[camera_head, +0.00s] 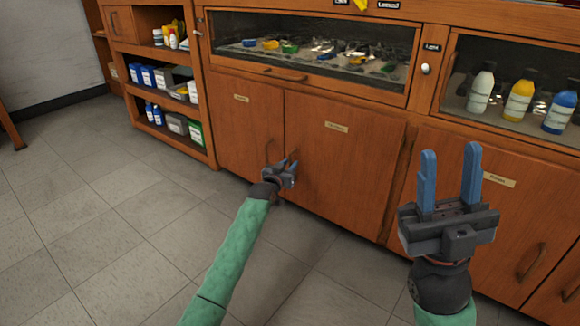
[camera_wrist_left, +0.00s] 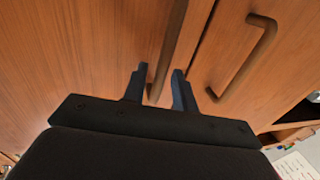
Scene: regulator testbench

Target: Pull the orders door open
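The cabinet has a left wooden door (camera_head: 243,125) and a middle wooden door (camera_head: 345,165) side by side, both closed. Each has a small pale label, too small to read surely, so I cannot tell which is the orders door. My left gripper (camera_head: 290,165) is at their seam, low in front of the middle door. In the left wrist view, its fingers (camera_wrist_left: 158,72) stand apart on either side of a bar handle (camera_wrist_left: 171,48), with some space beside it. The neighbouring door's handle (camera_wrist_left: 246,58) is free. My right gripper (camera_head: 449,180) is open and empty.
A glass display case (camera_head: 310,45) sits above the doors. Open shelves (camera_head: 165,95) with boxes and bottles stand at the left. Bottles (camera_head: 519,101) stand behind glass at the right. The tiled floor (camera_head: 100,220) before the cabinet is clear.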

